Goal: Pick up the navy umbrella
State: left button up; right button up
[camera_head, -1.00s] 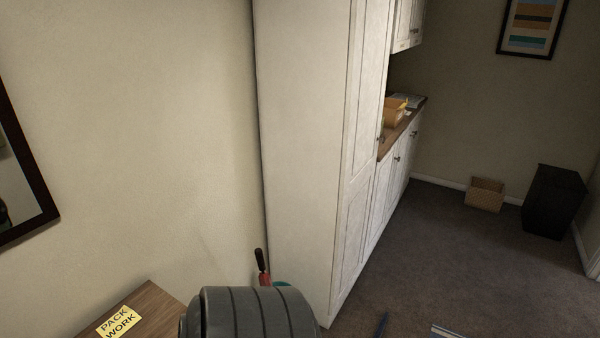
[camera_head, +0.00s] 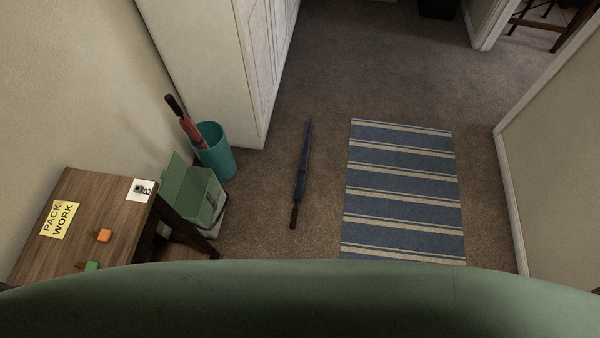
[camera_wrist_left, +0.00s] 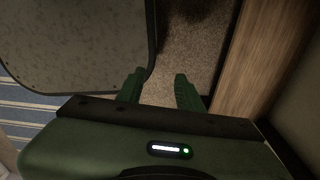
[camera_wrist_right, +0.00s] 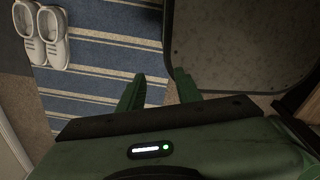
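The navy umbrella (camera_head: 303,170) lies closed on the brown carpet in the head view, between the teal bin and the striped rug. Its dark brown handle (camera_head: 294,216) points toward me and its tip points away. My left gripper (camera_wrist_left: 160,88) shows in the left wrist view with its green fingers apart and nothing between them. My right gripper (camera_wrist_right: 160,88) shows in the right wrist view, also with fingers apart and empty. Neither gripper shows in the head view, and the umbrella shows in neither wrist view.
A teal bin (camera_head: 217,158) holds a red umbrella (camera_head: 188,128). A green box (camera_head: 196,192) stands beside a wooden table (camera_head: 110,205) at left. A blue striped rug (camera_head: 402,190) lies right of the umbrella. White shoes (camera_wrist_right: 42,35) show in the right wrist view. Carpet around the umbrella is clear.

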aim_at(298, 194)
jog(key=j+u, duration=0.2)
jog(key=u, duration=0.15)
jog(key=j+u, duration=0.15)
jog(key=u, duration=0.25)
jog(key=z, duration=0.9)
jog(key=i+u, duration=0.2)
jog(key=u, duration=0.8)
jog(key=i+l+u, duration=0.15)
jog(key=l+u, duration=0.2)
jog(key=l, duration=0.25)
jog(key=l+u, duration=0.4)
jog(key=l, duration=0.2)
jog(key=l+u, duration=0.35)
jog(key=l, duration=0.35)
